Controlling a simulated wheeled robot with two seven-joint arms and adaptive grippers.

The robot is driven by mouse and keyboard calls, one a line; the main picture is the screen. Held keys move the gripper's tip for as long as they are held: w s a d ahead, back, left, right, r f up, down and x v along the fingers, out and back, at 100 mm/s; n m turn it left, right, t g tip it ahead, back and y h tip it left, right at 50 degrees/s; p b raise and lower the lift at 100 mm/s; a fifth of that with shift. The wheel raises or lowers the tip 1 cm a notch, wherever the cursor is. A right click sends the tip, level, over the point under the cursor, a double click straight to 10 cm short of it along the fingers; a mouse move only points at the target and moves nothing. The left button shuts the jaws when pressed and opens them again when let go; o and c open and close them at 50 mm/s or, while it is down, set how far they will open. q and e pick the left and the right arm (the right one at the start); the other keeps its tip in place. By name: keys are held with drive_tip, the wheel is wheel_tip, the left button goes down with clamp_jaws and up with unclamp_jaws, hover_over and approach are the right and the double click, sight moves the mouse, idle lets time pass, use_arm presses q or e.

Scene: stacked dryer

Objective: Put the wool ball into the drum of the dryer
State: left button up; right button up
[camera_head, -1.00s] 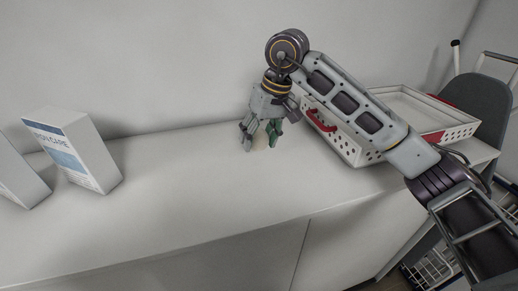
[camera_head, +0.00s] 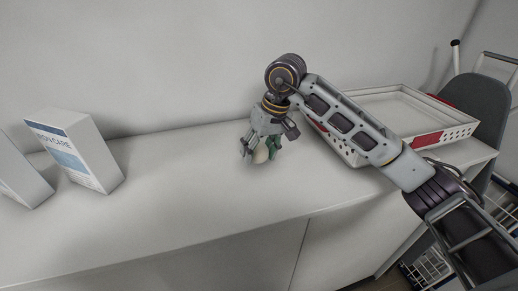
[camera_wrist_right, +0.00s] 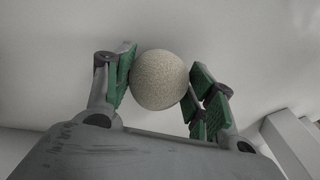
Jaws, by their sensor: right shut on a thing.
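The wool ball (camera_wrist_right: 159,80) is a round, speckled beige ball. In the right wrist view it sits between the green-padded fingers of my right gripper (camera_wrist_right: 165,88), which are shut on it from both sides. In the head view the ball (camera_head: 261,155) shows low between the fingers of my right gripper (camera_head: 261,149), over the white countertop (camera_head: 210,210). A small gap under the ball is hard to judge. My left gripper is not in view. The dryer and its drum are not in view.
A white perforated basket (camera_head: 450,135) with red handles stands to the right, partly behind my arm. White boxes (camera_head: 78,150) stand at the left. A dark grey chair back (camera_head: 478,100) is at the far right. The counter's middle is clear.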

drive_tip(key=shift+f, duration=0.25)
drive_tip(key=o, duration=1)
drive_tip(key=shift+r, duration=0.2)
drive_tip(key=shift+d+r, duration=0.15)
drive_tip(key=shift+r, duration=0.45)
drive_tip(key=shift+b+v, duration=1.25)
drive_tip(key=shift+v, duration=4.1)
drive_tip(key=shift+s, duration=0.1)
